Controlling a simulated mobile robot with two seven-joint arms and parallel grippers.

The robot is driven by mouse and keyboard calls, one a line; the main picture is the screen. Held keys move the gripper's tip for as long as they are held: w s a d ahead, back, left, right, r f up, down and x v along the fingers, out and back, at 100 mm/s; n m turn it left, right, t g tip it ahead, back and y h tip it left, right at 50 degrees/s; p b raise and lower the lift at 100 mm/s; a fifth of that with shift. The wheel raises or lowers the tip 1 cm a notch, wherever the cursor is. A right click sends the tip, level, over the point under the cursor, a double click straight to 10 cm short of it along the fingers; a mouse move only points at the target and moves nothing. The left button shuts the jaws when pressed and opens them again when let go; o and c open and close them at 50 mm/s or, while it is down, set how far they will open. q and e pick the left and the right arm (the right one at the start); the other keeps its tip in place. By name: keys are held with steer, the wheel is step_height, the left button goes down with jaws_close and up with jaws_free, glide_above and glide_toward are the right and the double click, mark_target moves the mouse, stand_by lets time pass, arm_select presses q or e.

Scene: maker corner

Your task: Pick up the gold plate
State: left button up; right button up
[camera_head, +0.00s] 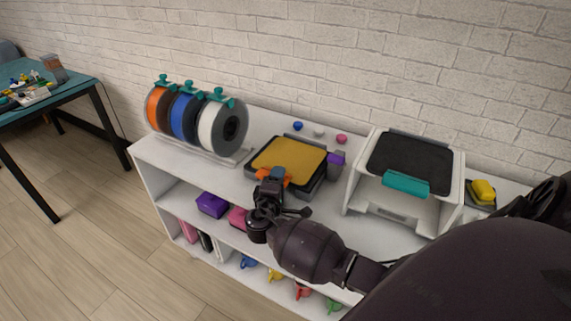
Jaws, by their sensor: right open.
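The gold plate (290,157) lies flat on a dark square bed on top of the white shelf unit. An orange part (262,179) shows at its front edge, partly hidden by my gripper. My right gripper (277,176) is at the front edge of the plate, its arm coming in from the lower right. The gripper is open. Its fingertips overlap the front edge in the picture, and I cannot tell whether they touch it. My left gripper is not in view.
A spool rack (196,121) stands left of the plate and a white machine (405,180) with a teal handle stands right. A purple-topped grey container (336,163) is close to the plate's right side. Small colored knobs (298,126) lie behind. A teal table (70,88) stands far left.

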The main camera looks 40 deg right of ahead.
jaws_close()
steer(key=shift+r, duration=0.1)
step_height(320, 180, up, 20)
steer(key=p, duration=0.3)
stand_by(0.5)
